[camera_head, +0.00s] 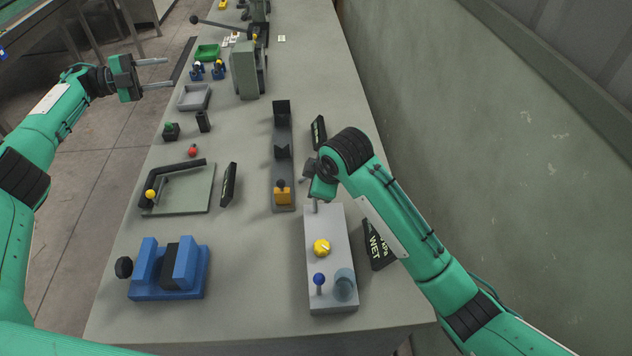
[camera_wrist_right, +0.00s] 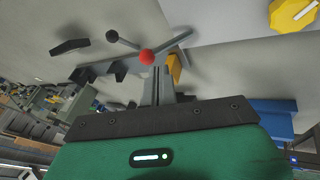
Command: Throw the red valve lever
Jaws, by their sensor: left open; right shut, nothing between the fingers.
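The red ball knob (camera_wrist_right: 146,57) of a lever shows in the right wrist view, just off my right fingertips. A thin grey rod appears to run from it toward the grey box. In the head view my right gripper hides this knob. My right gripper (camera_wrist_right: 160,72) is shut and empty, at the far end of the grey box (camera_head: 318,220); contact with the knob cannot be told. That box carries a yellow dial (camera_head: 321,247) and a blue-knobbed lever (camera_head: 319,279). My left gripper (camera_head: 171,72) is open and empty, left of the bench.
A grey rail fixture (camera_head: 283,165) with a yellow block stands left of the box. A black sign (camera_head: 378,245) stands at its right. A blue vise (camera_head: 168,270), a green plate (camera_head: 196,197) and a small red knob (camera_head: 193,151) are farther left. A wall borders the right.

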